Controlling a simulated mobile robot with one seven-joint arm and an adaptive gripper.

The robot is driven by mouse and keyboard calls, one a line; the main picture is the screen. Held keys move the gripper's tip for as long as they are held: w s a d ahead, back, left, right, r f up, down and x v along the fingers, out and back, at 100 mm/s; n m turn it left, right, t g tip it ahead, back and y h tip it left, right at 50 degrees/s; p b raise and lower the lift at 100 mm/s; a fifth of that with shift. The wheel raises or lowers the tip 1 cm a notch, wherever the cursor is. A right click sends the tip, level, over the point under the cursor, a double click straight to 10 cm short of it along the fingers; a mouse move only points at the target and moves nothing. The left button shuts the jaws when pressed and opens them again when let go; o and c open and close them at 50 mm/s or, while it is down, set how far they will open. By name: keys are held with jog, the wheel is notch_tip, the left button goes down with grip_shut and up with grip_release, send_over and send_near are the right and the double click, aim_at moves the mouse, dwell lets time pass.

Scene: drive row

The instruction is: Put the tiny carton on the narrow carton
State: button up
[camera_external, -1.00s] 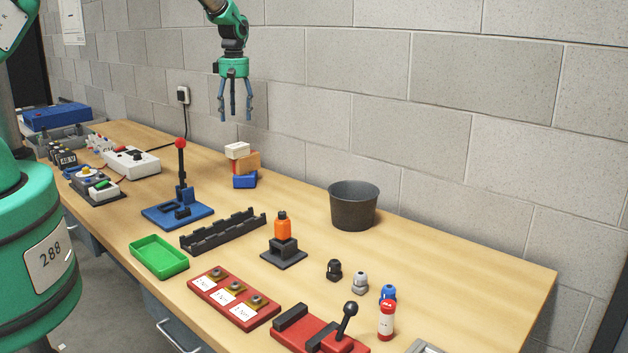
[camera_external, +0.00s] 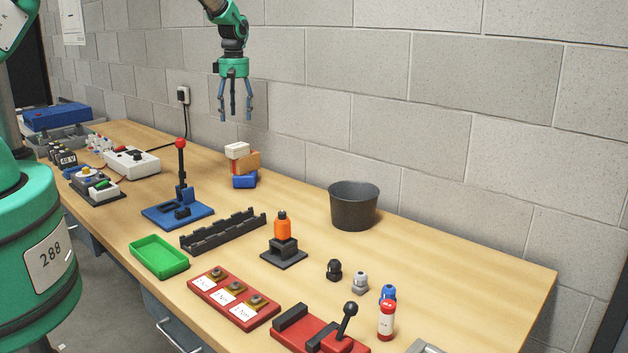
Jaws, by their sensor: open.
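A stack of three small cartons stands at the back of the bench, near the wall. A small white carton (camera_external: 237,150) is on top, an orange-brown carton (camera_external: 246,162) is in the middle and a blue carton (camera_external: 245,181) is at the bottom. The white one sits toward the left end of the orange-brown one. No labels show which is the tiny or the narrow carton. My gripper (camera_external: 236,114) is open and empty, fingers pointing down, above the stack and apart from it.
A dark bucket (camera_external: 354,207) stands right of the stack. A blue base with a red-knobbed lever (camera_external: 181,180) stands to the left. A black rack (camera_external: 224,231) and a green tray (camera_external: 159,257) lie nearer the front. Bare bench lies between stack and bucket.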

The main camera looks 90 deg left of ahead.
jog(key=shift+r, duration=0.1)
jog(key=w+d+r+m+t+y, duration=0.1)
jog(key=w+d+r+m, duration=0.2)
jog(key=w+d+r, duration=0.45)
jog(key=w+d+r+m, duration=0.3)
jog(key=w+d+r, duration=0.1)
jog(key=d+r, duration=0.6)
jog(key=w+d+r+m+t, duration=0.1)
jog(key=d+r+m, duration=0.1)
jog(key=d+r, duration=0.35)
jog(key=w+d+r+m, duration=0.1)
jog(key=d+r+m, duration=0.15)
jog(key=d, duration=0.65)
jog(key=w+d+r+m+t, duration=0.1)
jog(key=d+r+m, duration=0.1)
jog(key=d+r, duration=0.45)
jog(key=s+d+r+m, duration=0.2)
jog(key=s+d, duration=0.1)
jog(key=d, duration=0.4)
jog(key=s+d+r+m+t, duration=0.1)
jog(key=s+d+r+m, duration=0.1)
jog(key=d, duration=0.5)
jog(key=s+d+r+m, duration=0.1)
jog(key=s+d+m, duration=0.15)
jog(key=d, duration=0.45)
jog(key=s+d+f+m+t+h, duration=0.1)
jog(key=s+d+m+t, duration=0.1)
jog(key=s+d+m, duration=0.6)
jog(key=s+d, duration=0.7)
jog(key=shift+s+d, duration=0.4)
